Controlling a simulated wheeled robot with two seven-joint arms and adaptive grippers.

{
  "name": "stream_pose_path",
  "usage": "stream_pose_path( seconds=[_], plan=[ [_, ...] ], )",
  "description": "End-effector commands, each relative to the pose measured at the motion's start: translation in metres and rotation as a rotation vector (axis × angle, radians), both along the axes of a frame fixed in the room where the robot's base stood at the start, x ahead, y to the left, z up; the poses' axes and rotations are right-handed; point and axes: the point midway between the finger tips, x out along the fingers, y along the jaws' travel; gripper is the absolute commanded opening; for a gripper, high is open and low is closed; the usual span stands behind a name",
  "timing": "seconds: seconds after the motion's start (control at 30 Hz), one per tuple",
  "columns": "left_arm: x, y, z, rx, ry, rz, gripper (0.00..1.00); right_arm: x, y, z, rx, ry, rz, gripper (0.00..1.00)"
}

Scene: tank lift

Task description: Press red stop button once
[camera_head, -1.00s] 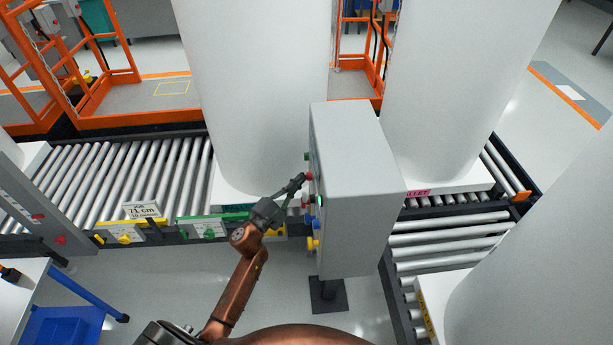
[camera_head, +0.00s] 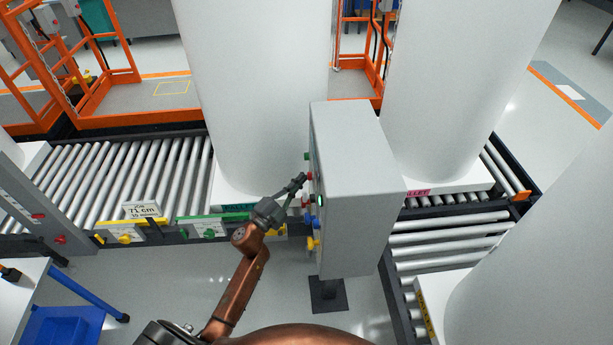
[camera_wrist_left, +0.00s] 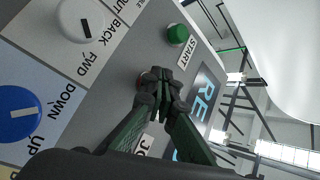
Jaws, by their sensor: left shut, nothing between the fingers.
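The grey control box (camera_head: 357,190) stands on a post, with its button panel facing left. My left gripper (camera_head: 300,180) is shut and empty, its fingertips at the panel. In the left wrist view the shut fingertips (camera_wrist_left: 160,80) lie over a red button (camera_wrist_left: 141,80), which is mostly hidden behind them. Its label is covered too. I cannot tell whether the tips touch the button or whether it is pressed in. A bit of red button (camera_head: 309,176) shows beside the fingertips in the head view. My right gripper is not in view.
Close to the fingers is a green button (camera_wrist_left: 178,35) labelled START. A white FWD knob (camera_wrist_left: 80,20) and a blue DOWN/UP knob (camera_wrist_left: 17,113) are on the same panel. Large white tanks (camera_head: 255,90) stand on roller conveyors (camera_head: 110,175) around the box.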

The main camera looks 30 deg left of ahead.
Motion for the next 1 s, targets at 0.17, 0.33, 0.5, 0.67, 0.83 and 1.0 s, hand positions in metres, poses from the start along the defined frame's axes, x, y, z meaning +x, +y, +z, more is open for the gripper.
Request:
stream_pose_path(
  seconds=[0.17,0.33,0.5,0.67,0.83,1.0],
  plan=[
    [-0.005,0.007,0.000,0.002,0.000,0.000,0.00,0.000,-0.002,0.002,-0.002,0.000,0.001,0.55],
    [-0.007,0.010,0.001,0.001,-0.001,-0.001,0.00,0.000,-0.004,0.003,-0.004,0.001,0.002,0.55],
    [-0.007,0.010,0.000,0.001,0.000,0.000,0.00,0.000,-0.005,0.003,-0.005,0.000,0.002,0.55],
    [-0.009,0.014,0.000,0.001,0.000,0.001,0.00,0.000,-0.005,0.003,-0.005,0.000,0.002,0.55],
    [-0.016,0.026,0.000,0.002,0.001,0.002,0.00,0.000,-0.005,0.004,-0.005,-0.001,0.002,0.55],
    [-0.025,0.040,0.000,0.002,0.001,0.001,0.00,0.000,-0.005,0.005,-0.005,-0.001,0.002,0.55]
  ],
)
